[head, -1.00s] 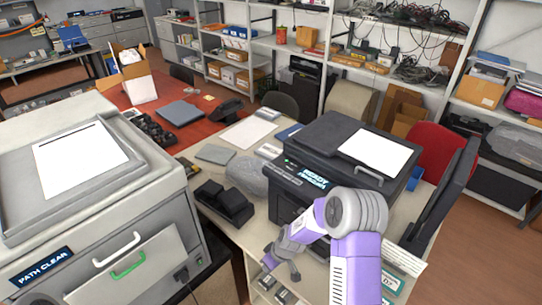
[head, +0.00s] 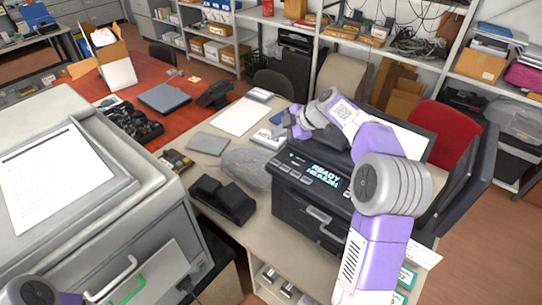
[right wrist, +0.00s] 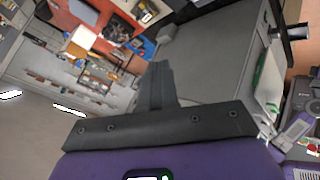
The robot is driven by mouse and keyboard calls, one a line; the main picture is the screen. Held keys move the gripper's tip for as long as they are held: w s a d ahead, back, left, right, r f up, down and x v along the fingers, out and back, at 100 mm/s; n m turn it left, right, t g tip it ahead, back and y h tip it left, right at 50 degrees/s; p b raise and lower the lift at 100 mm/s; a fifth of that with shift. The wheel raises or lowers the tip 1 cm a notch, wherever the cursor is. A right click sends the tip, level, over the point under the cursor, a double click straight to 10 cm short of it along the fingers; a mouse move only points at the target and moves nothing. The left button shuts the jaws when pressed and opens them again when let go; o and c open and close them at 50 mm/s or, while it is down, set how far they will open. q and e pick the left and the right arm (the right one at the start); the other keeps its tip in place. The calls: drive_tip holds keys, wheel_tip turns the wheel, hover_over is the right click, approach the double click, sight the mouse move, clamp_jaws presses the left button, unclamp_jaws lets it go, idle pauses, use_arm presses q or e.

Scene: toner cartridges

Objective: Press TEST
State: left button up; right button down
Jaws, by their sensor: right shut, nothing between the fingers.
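The black printer (head: 305,200) stands on the beige desk, right of centre in the head view. Its front panel carries a lit display (head: 325,175) reading READY, with a second line too small to read. Small buttons (head: 294,168) sit beside and below the display; I cannot read a TEST label on any. My right gripper (head: 296,121) is shut and empty, above the printer's back left part and apart from the button row. Its closed fingers show in the right wrist view (right wrist: 157,85), in front of a grey machine. My left gripper is out of view; only part of that arm shows.
A large grey machine (head: 150,205) with a paper sheet on top fills the left. A dark two-part object (head: 222,200) and a grey wrapped lump (head: 246,168) lie left of the printer. A black monitor (head: 470,180) and red chair (head: 440,135) stand to the right.

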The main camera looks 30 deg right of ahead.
drive_tip(key=b, duration=0.6)
hover_over(278, 163)
wheel_tip(278, 163, down, 9)
drive_tip(key=shift+r, duration=0.2)
drive_tip(key=shift+f, duration=0.25)
drive_tip(key=shift+f+b, duration=0.1)
drive_tip(key=shift+b, duration=0.2)
idle(1.4)
drive_tip(key=shift+f+b, duration=0.35)
drive_tip(key=shift+b, duration=0.35)
drive_tip(key=shift+f+b, duration=0.4)
drive_tip(key=shift+b, duration=0.25)
idle(0.5)
idle(0.4)
drive_tip(key=shift+r, duration=0.8)
